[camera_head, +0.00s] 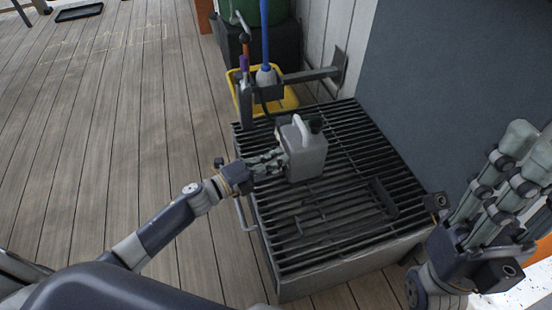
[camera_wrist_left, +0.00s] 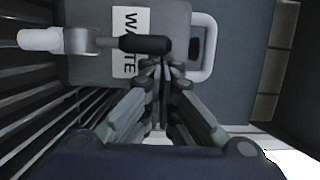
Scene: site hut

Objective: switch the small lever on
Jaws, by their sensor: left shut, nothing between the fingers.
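In the left wrist view a small lever with a black grip (camera_wrist_left: 145,44), a grey shaft and a pale end lies across the picture, in front of a grey canister (camera_wrist_left: 85,62). I cannot make out the lever in the head view. My left gripper (camera_wrist_left: 163,66) is shut and empty, its fingertips just below the black grip in the picture; I cannot tell if they touch. In the head view my left gripper (camera_head: 278,160) is beside the canister (camera_head: 307,160). My right gripper (camera_head: 520,165) is raised at the right, fingers apart, empty.
The canister has a "WASTE" label (camera_wrist_left: 129,30) and a pale handle (camera_wrist_left: 207,48). It stands on a slatted metal grate (camera_head: 335,215). A metal wall arm (camera_head: 310,74) and a yellow bucket (camera_head: 290,100) are behind. The wooden floor (camera_head: 110,120) at left is mostly clear.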

